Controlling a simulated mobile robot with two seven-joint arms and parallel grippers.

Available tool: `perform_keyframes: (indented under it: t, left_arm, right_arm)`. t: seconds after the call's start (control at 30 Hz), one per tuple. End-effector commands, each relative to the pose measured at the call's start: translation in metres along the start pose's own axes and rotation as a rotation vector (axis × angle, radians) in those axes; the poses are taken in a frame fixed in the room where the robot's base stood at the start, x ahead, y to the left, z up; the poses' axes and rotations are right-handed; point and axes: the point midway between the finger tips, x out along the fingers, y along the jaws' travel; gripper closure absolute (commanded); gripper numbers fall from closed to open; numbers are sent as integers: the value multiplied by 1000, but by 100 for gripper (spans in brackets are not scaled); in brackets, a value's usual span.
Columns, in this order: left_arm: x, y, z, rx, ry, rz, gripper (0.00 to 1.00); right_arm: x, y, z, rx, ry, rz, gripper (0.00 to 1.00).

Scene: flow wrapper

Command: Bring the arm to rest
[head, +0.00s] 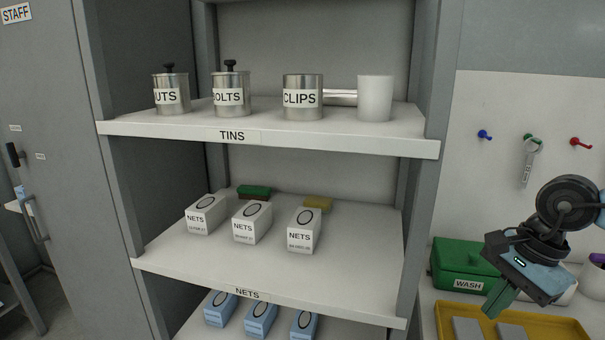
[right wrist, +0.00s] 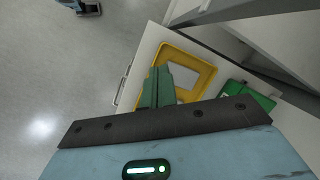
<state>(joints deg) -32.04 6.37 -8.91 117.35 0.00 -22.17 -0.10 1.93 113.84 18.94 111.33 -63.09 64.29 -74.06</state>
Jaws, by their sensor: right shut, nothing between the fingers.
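My right gripper (head: 494,306) is at the right of the head view, its green fingers pointing down and to the left. It is shut and empty, in front of the green WASH box (head: 452,262) and above the yellow tray (head: 583,333). In the right wrist view the shut green fingers (right wrist: 158,88) stand out over the yellow tray (right wrist: 207,72), with a clear gap to the floor side. My left gripper is not in view.
A shelf unit with a TINS shelf (head: 290,136) and a NETS shelf (head: 280,291) fills the middle. Tins, a white cup (head: 375,98) and net boxes stand on it. Hooks (head: 484,134) and a hanging key tag (head: 527,170) are on the right wall.

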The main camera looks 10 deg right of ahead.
Motion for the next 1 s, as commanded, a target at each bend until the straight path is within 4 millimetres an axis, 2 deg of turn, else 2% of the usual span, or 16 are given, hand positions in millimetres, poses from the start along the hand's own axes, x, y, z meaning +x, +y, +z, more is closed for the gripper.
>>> perform_keyframes:
  t: [0.2,0.4,0.67,0.87,1.0]
  left_arm:
    - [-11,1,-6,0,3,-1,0]
    - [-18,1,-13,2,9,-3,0]
    - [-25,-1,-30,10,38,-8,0]
    - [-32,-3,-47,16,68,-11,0]
    - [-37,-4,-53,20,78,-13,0]
  right_arm:
    - [48,21,12,456,-397,-69,100]
    - [84,37,19,959,-748,-85,100]
    - [130,67,18,1672,-1152,-31,100]
    - [173,105,17,2253,-1411,70,100]
    - [208,141,26,2672,-1558,183,100]
